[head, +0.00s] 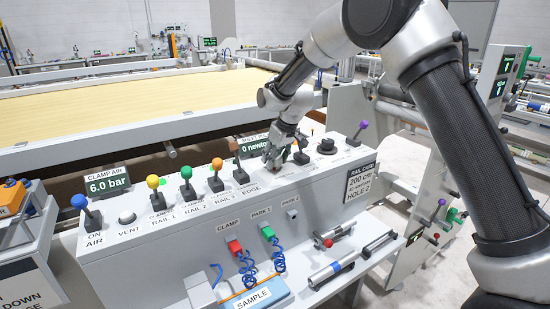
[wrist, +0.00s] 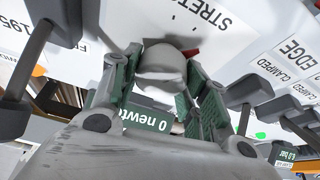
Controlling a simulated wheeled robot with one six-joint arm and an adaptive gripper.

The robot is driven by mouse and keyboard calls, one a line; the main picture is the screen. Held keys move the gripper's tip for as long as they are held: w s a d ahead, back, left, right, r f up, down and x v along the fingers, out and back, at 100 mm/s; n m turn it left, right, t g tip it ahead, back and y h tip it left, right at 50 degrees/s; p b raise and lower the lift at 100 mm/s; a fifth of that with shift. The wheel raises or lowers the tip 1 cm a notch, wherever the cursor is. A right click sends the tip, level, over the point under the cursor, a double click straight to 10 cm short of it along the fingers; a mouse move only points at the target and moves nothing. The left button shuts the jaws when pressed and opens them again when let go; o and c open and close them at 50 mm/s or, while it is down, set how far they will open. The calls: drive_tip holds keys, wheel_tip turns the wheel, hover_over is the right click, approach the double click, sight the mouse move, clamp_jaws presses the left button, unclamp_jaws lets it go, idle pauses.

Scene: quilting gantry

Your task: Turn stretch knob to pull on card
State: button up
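The stretch knob (wrist: 160,65) is a pale rounded knob with a bit of red behind it, next to the STRETCH lettering in the wrist view. My gripper (head: 272,160) is down at the console top, by the display (head: 254,145) reading 0 newton. In the wrist view my gripper (wrist: 163,75) has its green-padded fingers on both sides of the knob; whether they press on it I cannot tell. My gripper mostly hides the knob in the head view. The rail card (head: 361,183), on the console's right end, reads 200 cm and HOLE 2; its middle line is too small to read.
Coloured levers stand left of my gripper, the nearest an orange one (head: 216,165). Cream fabric (head: 120,100) lies behind the console.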

drive_tip(key=shift+c, duration=0.5)
drive_tip(key=m+h, duration=0.1)
drive_tip(key=m, duration=0.3)
drive_tip(key=shift+t, duration=0.3)
drive_tip(key=m+h, duration=0.2)
drive_tip(key=m, duration=0.2)
drive_tip(key=shift+m, duration=0.3)
drive_tip(key=o, duration=1)
